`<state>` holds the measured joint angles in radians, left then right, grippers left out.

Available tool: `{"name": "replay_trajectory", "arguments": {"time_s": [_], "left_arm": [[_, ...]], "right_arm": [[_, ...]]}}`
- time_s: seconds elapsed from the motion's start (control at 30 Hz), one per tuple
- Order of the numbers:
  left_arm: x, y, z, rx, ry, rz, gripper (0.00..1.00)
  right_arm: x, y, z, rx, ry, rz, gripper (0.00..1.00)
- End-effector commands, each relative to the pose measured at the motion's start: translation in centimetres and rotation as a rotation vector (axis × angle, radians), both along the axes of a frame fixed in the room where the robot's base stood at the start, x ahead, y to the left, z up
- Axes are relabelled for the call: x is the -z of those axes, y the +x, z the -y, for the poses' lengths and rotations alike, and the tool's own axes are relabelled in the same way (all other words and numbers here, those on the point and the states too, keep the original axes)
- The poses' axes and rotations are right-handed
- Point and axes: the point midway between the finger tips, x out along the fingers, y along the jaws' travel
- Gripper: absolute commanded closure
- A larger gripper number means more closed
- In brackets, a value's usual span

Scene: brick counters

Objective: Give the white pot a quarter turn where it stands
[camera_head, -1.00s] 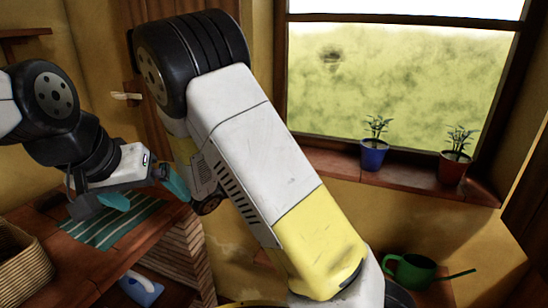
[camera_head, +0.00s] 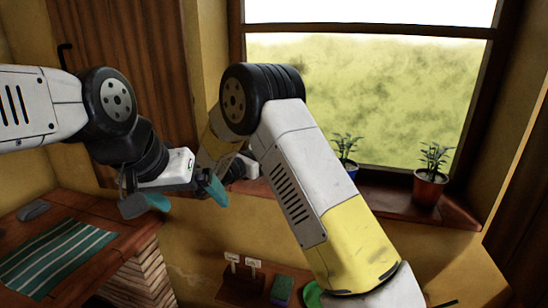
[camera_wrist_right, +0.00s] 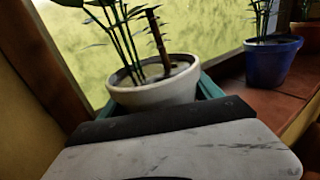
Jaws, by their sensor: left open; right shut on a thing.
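The white pot (camera_wrist_right: 155,93) holds a plant with green stalks and a brown stem. In the right wrist view it stands upright by the window, between the teal fingers of my right gripper (camera_wrist_right: 160,97), which is shut on it. The lower part of the pot is hidden behind the gripper body. In the head view my right arm hides the pot and the right fingers. My left gripper (camera_head: 187,198) is open and empty, in the air to the left of my right arm, with its teal fingers apart.
A blue pot (camera_wrist_right: 272,63) stands on the sill to the right of the white pot. A terracotta pot (camera_head: 429,188) stands farther right. A counter with a striped green cloth (camera_head: 55,255) is at lower left. A green sponge-like block (camera_head: 282,290) lies low down.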

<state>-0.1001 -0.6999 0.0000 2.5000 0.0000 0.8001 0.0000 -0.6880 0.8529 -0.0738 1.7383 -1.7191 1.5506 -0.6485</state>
Motion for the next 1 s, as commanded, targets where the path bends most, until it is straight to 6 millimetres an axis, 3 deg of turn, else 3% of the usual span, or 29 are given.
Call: {"name": "replay_trajectory", "arguments": {"time_s": [0.37,1.0], "left_arm": [[0.0,0.0,0.0,0.0,0.0,0.0,0.01],[0.0,0.0,0.0,0.0,0.0,0.0,0.01]], "right_arm": [[-0.2,0.5,-0.6,-0.35,0.0,0.0,0.96],[2.6,0.6,-0.8,-0.335,0.0,0.002,0.96]]}}
